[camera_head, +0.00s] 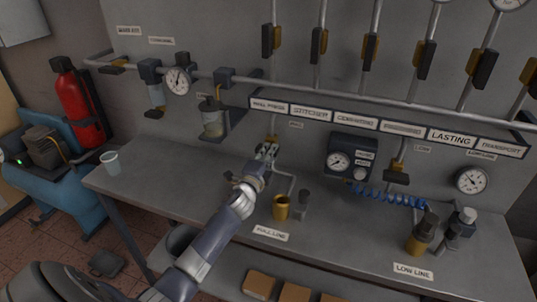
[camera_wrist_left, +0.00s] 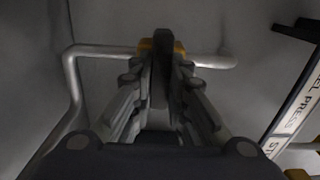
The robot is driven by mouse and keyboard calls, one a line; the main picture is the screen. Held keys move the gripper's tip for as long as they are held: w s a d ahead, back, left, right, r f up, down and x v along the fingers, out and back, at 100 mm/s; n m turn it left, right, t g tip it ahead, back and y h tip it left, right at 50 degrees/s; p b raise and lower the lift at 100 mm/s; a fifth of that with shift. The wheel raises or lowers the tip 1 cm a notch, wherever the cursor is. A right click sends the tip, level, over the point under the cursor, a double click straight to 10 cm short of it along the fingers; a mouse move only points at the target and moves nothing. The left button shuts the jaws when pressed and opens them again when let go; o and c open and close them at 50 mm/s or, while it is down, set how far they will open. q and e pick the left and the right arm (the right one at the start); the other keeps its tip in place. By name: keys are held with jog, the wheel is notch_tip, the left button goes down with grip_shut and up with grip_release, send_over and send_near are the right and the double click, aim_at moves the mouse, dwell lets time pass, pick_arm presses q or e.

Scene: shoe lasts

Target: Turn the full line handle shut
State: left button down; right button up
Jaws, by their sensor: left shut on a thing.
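The full line handle is the dark lever (camera_wrist_left: 163,45) in the left wrist view, on a yellow valve body (camera_wrist_left: 146,46) set in a grey pipe (camera_wrist_left: 105,50). My left gripper (camera_wrist_left: 161,82) is shut on this lever, with a finger on each side. In the head view my left gripper (camera_head: 267,152) is at the wall, under the label strip. It hides most of the handle there; a bit of yellow valve (camera_head: 272,138) shows just above it. The "FULL LINE" label (camera_head: 270,233) lies on the bench below. My right gripper is in neither view.
A brass cup (camera_head: 281,207) and a dark fitting (camera_head: 302,203) stand right of my left forearm. A gauge box (camera_head: 352,157), another yellow valve (camera_head: 397,172) and a blue coiled hose (camera_head: 385,198) are further right. A clear cup (camera_head: 111,163) stands at the bench's left end.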

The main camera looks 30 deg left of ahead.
pick_arm(q)
jog(key=shift+m, duration=0.3)
jog(key=c, duration=1.6)
grip_release()
jog(key=shift+o, duration=0.2)
jog(key=v, duration=1.2)
